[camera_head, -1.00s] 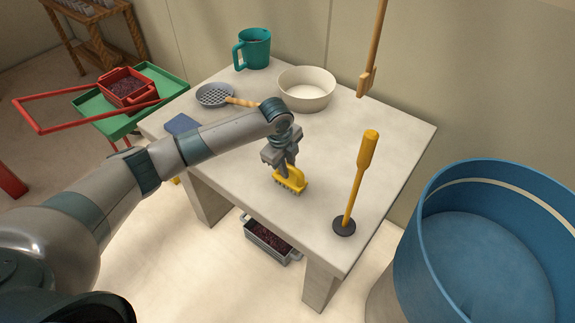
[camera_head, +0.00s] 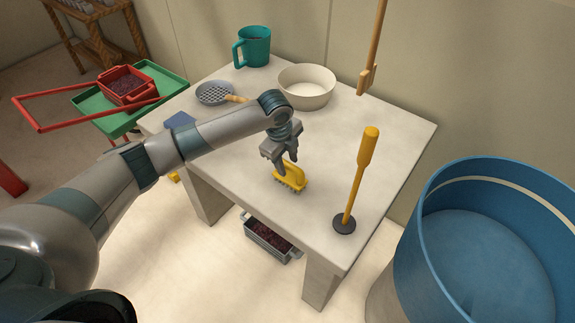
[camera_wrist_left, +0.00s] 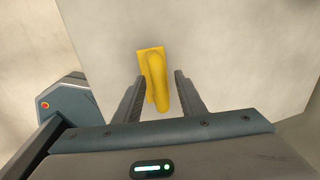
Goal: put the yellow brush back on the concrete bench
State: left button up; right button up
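The yellow brush (camera_head: 291,177) sits bristles down on the pale concrete bench (camera_head: 390,130), near its front edge. My left gripper (camera_head: 281,168) is just above and beside the brush handle, with its fingers apart. In the left wrist view the yellow brush (camera_wrist_left: 157,78) lies between and beyond the two open fingers (camera_wrist_left: 157,92), with a gap on each side. My right gripper is not in these views.
A yellow-handled tool (camera_head: 360,180) with a dark round foot stands on the bench to the right. A white bowl (camera_head: 306,88), a sieve (camera_head: 215,94) and a teal mug (camera_head: 252,47) are at the back. A blue tub (camera_head: 480,260) stands right of the bench.

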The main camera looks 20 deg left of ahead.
aim_at(283, 180)
pick_arm(q)
notch_tip(283, 180, up, 10)
jog(key=s+b, duration=0.2)
jog(key=shift+a+r, duration=0.15)
jog(key=shift+a, duration=0.2)
dwell(0.5)
